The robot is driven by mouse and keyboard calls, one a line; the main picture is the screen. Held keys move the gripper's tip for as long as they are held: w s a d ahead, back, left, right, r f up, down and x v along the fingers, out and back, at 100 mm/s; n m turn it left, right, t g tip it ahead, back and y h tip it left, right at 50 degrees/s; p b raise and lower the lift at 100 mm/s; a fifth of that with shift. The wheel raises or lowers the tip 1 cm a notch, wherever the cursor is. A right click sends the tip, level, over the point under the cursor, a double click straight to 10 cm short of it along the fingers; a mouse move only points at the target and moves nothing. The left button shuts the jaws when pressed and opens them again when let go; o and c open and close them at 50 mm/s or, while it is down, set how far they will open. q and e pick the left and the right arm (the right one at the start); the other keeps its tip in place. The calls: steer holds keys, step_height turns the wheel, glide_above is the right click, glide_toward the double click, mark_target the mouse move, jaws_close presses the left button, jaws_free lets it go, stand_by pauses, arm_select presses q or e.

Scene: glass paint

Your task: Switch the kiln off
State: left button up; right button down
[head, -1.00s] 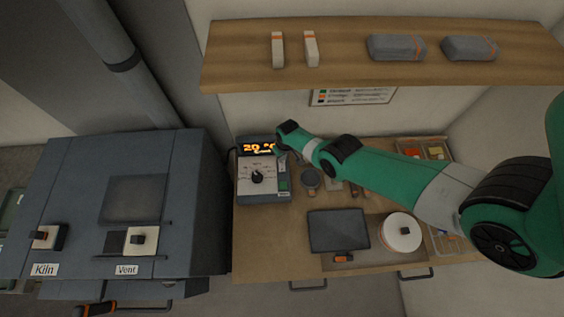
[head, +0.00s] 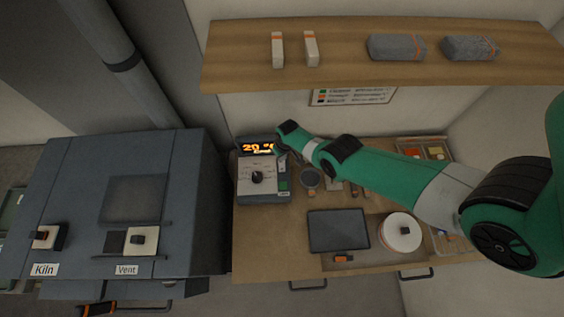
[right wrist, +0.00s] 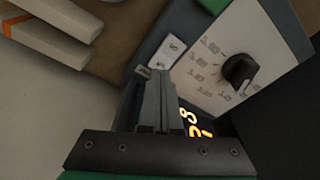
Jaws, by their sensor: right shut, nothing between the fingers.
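The kiln (head: 75,190) is the large dark grey box at the left. A switch labelled Kiln (head: 47,237) sits on its left part, and a switch labelled Vent (head: 142,240) is to the right of it. A controller box (head: 262,183) stands on the bench, with a lit orange display reading about 20 °C, a black dial (right wrist: 238,70) and a green patch (head: 283,185). My right gripper (head: 280,157) is shut and empty at the controller's upper right. In the right wrist view its fingertips (right wrist: 156,74) are beside a white rocker (right wrist: 168,48); I cannot tell whether they touch. My left gripper is out of view.
A wooden shelf (head: 360,75) with white and grey blocks hangs above the bench. A dark tablet-like panel (head: 338,230), a white round item (head: 401,232) and a parts tray (head: 425,150) lie on the bench. My right arm spans over its right side. The bench's front left is clear.

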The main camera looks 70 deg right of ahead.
steer(key=shift+f+b, duration=0.95)
stand_by(0.6)
steer(key=shift+r, duration=0.1)
step_height(320, 180, up, 7)
steer(key=p, duration=0.7)
stand_by(0.4)
